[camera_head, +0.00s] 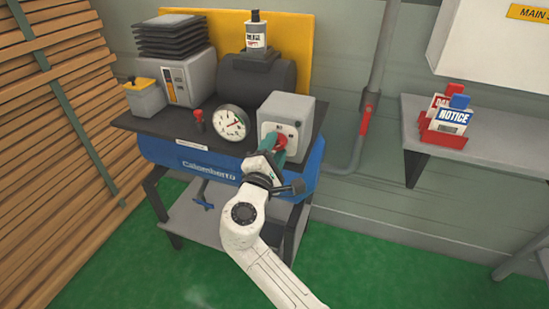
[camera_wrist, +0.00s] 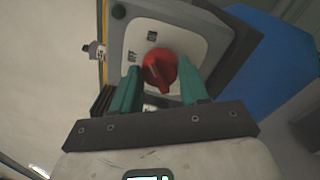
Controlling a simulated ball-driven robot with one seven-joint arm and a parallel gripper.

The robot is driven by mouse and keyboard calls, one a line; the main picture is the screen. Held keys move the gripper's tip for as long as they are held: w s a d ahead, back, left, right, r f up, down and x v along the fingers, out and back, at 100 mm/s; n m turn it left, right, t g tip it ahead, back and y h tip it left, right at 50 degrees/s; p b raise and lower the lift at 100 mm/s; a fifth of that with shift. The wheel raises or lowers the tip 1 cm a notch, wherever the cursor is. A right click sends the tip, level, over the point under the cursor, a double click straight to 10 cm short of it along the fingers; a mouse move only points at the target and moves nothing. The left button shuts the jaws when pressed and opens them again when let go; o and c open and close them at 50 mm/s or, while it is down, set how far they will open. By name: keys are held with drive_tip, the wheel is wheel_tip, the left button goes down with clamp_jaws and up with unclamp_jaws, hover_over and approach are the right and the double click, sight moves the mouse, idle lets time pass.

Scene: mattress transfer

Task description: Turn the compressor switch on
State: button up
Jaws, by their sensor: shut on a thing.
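The compressor (camera_head: 225,150) stands against the wall, with a blue tank and a dark top plate. A grey switch box (camera_head: 292,108) sits at its right end and carries a red rotary switch (camera_head: 280,141). In the wrist view the red switch (camera_wrist: 160,69) is a round knob with a raised bar, tilted in the picture, on the light face of the switch box (camera_wrist: 185,20). My gripper (camera_head: 274,153) reaches the box from the front. Its two green fingers (camera_wrist: 161,82) are shut on the knob, one at each side.
A round gauge (camera_head: 231,123) and a small red valve (camera_head: 199,117) sit left of the box. A shelf (camera_head: 490,129) holds notice tags. Green floor (camera_head: 370,265) is open in front.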

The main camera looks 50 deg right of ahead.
drive_tip(key=shift+f+m+b, duration=0.1)
drive_tip(key=shift+m+b, duration=0.6)
drive_tip(key=shift+m, duration=0.2)
drive_tip(key=o, duration=1.1)
drive_tip(key=shift+c, duration=0.2)
drive_tip(key=v, duration=1.1)
